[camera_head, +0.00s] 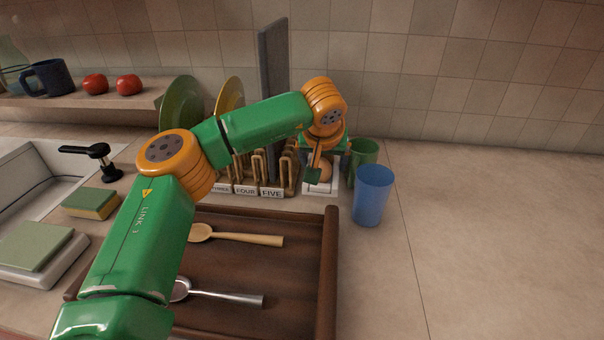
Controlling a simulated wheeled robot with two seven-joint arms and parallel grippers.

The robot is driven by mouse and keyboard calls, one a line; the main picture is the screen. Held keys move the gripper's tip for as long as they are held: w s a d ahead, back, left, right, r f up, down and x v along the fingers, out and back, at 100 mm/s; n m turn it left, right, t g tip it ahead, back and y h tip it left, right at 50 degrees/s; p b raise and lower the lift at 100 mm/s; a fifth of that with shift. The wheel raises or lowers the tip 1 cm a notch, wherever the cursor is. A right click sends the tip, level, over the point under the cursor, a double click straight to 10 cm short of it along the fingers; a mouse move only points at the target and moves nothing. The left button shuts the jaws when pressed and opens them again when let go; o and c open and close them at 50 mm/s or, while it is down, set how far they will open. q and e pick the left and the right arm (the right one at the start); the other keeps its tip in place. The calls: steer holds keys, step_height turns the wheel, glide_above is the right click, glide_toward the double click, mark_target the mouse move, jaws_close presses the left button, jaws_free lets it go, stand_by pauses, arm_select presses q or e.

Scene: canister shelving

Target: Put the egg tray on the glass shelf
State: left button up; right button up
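A small white tray (332,187) with a brownish egg-like shape in it, which looks like the egg tray, sits on the counter behind the brown wooden tray. My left arm reaches in from the left, and my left gripper (317,172) is over this white tray, pointing down. The wrist and a finger hide part of the tray and its contents. I cannot tell whether the fingers are closed on it. My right gripper is not in view. No clearly glass shelf shows.
A blue cup (373,196) and a green cup (364,152) stand close right of the white tray. A wooden rack (271,192) with number labels stands left of it. The brown tray (328,270) holds spoons. A ledge (110,102) bears a mug and tomatoes. The right counter is clear.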

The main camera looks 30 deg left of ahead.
arm_select(q)
step_height(320, 180, down, 6)
steer(key=shift+f, duration=0.2)
steer(key=o, duration=1)
steer(key=shift+f, duration=0.1)
steer(key=shift+o, duration=0.9)
